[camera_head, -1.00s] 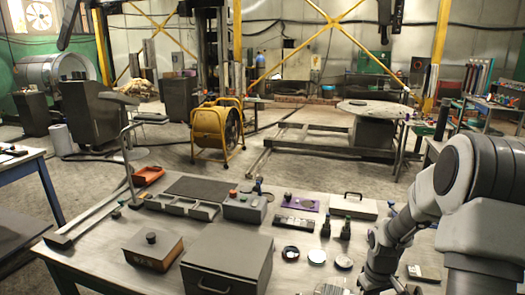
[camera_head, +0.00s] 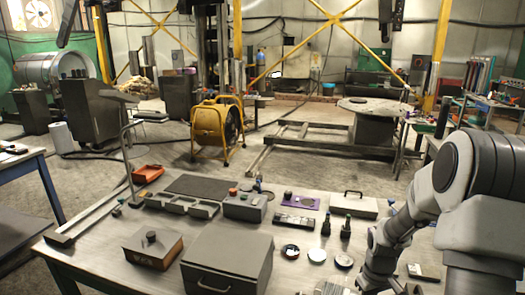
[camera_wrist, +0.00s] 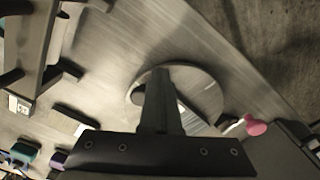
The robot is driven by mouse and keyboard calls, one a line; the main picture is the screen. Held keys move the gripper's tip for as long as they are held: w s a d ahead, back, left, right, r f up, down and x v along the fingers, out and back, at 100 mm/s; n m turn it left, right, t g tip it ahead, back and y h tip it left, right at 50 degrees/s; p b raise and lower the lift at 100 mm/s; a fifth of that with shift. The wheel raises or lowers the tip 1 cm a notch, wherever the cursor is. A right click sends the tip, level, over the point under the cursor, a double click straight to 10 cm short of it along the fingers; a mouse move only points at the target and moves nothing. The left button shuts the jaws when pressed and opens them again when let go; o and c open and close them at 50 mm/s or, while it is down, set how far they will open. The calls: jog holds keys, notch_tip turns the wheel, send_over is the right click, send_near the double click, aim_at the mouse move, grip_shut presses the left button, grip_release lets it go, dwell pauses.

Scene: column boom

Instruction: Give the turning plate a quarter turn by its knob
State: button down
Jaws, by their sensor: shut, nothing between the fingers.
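In the wrist view a round, flat plate (camera_wrist: 203,92) lies on the table, its colour close to the tabletop's. I take it for the turning plate. A dark round shape (camera_wrist: 138,95), perhaps its knob, shows at the plate's left side, partly hidden by my fingers. My gripper (camera_wrist: 160,78) is shut and empty, with its fingers in front of the plate's middle and left part. I cannot tell whether they touch the plate or the dark shape. In the head view the plate and my fingertips do not show clearly; my arm reaches down at the table's right side.
On the table (camera_head: 115,235) are a grey box with a handle (camera_head: 228,262), a brown box with a knob (camera_head: 153,248), small round dishes (camera_head: 317,255), and a pale case (camera_head: 349,206). A pink object (camera_wrist: 256,126) lies close right of the plate in the wrist view.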

notch_tip(320, 180, up, 9)
jog(key=p, duration=0.6)
jog(key=shift+d+f, duration=0.15)
jog(key=shift+w, duration=0.1)
